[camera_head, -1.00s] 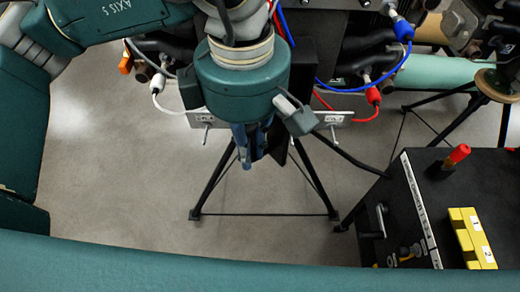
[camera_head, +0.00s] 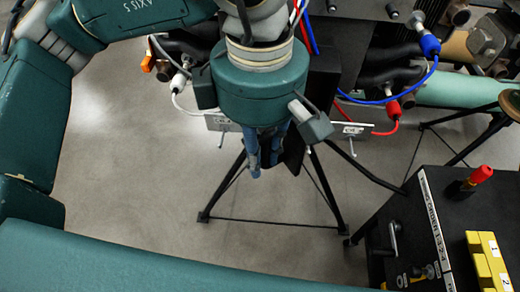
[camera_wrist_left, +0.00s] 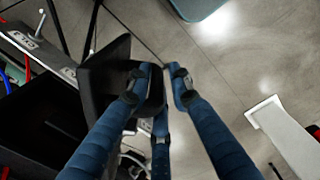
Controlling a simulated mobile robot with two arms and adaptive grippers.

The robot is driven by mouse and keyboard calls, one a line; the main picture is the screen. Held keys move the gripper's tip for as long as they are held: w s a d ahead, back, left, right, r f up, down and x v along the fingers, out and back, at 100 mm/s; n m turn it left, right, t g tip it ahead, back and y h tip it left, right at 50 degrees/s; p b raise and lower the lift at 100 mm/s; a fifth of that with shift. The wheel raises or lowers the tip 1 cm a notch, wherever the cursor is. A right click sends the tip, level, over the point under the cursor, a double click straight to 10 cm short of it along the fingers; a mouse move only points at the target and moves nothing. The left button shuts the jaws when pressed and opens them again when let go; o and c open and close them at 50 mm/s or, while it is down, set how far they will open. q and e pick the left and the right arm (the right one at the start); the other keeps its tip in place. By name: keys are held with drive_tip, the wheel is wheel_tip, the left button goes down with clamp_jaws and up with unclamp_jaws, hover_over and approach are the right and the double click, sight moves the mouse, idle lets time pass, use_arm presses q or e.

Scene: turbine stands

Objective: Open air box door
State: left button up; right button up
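A black panel-like part, which looks like the air box door (camera_wrist_left: 101,72), stands out from the turbine assembly. In the head view, a dark part of it (camera_head: 294,150) shows just right of the fingers. My left gripper (camera_head: 264,158) points down in front of the stand. In the left wrist view, its blue fingers (camera_wrist_left: 164,82) are spread a little, and the panel's edge reaches between the tips. I cannot tell whether the fingers press on it. The gripper's body hides much of the air box. My right gripper is not in view.
The turbine stand's black legs (camera_head: 225,187) are below, with cables and hoses on both sides. A black cart (camera_head: 452,222) with a red-topped item (camera_head: 480,175) and yellow blocks (camera_head: 490,262) is at right. The floor (camera_head: 130,190) at left is clear.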

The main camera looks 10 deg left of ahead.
use_arm(q)
wheel_tip(320, 180, up, 12)
idle(0.5)
